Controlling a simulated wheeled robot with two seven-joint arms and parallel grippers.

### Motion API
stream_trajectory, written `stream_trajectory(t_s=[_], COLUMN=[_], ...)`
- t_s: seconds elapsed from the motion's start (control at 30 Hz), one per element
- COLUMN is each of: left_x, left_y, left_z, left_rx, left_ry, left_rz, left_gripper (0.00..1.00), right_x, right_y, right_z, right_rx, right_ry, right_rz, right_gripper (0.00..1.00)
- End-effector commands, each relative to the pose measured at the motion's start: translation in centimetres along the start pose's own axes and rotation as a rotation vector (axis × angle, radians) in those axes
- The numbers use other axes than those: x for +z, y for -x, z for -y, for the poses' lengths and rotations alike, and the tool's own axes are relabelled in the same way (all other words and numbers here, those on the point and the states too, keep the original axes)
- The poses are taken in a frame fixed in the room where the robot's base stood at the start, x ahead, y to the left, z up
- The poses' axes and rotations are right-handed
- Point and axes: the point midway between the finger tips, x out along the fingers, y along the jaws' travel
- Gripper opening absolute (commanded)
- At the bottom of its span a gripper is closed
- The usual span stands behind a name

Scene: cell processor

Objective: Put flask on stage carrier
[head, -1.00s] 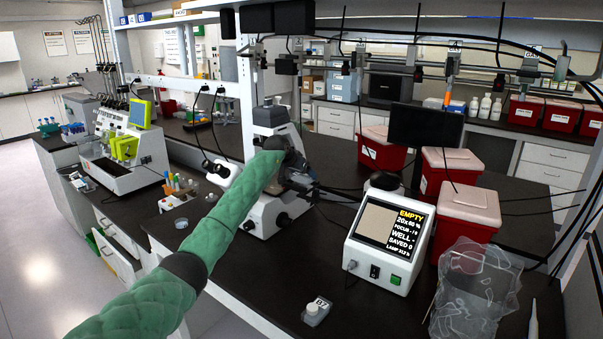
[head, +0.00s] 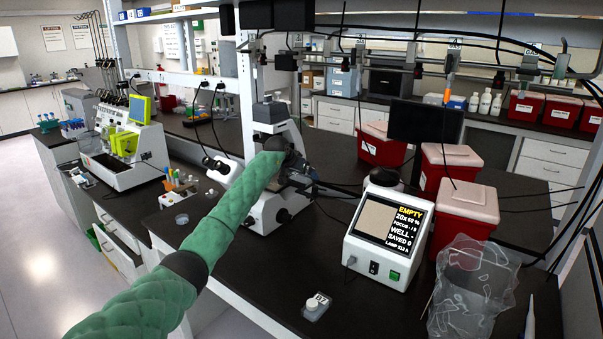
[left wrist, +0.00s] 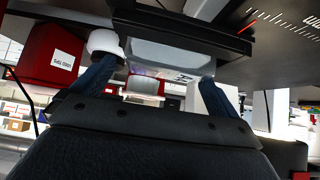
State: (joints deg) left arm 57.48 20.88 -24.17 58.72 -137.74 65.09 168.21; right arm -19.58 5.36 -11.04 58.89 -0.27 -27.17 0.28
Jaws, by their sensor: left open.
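A small clear flask (head: 314,307) with a white cap and a label lies flat on the black bench at the front. My left arm reaches to the microscope (head: 262,215), and its hand is at the stage side. In the left wrist view my left gripper (left wrist: 157,72) is open. A pale translucent slab (left wrist: 170,52) shows between and beyond its fingers, under a dark plate (left wrist: 165,22) that may be the stage carrier. A white round part (left wrist: 103,42) is beside it. I cannot tell whether these belong to another flask. My right gripper is not in view.
A control box (head: 385,235) reading EMPTY stands right of the microscope. Red bins (head: 465,212) and a clear bag (head: 470,285) stand farther right. A small dish (head: 181,219) is at left. The bench around the flask is mostly clear.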

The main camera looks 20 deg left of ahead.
Motion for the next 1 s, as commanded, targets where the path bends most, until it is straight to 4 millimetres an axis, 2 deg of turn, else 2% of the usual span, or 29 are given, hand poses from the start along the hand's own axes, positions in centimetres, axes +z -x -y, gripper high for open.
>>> stream_trajectory(t_s=[0.23,0.3,0.73,1.0], left_x=[0.0,0.1,0.0,-0.1], left_y=[1.1,2.0,9.3,11.9], left_z=[0.2,0.2,0.0,0.0], left_rx=[-0.002,-0.002,-0.001,0.0], left_ry=[-0.001,0.0,-0.001,0.0], left_rz=[-0.002,-0.002,-0.003,-0.001], left_gripper=[1.0,1.0,1.0,1.0], right_x=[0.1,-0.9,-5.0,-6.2], right_y=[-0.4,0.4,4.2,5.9], right_z=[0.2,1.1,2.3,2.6], right_rx=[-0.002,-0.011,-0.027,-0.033], right_ry=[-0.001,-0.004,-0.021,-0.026], right_rz=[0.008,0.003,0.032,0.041], right_gripper=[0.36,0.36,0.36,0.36])
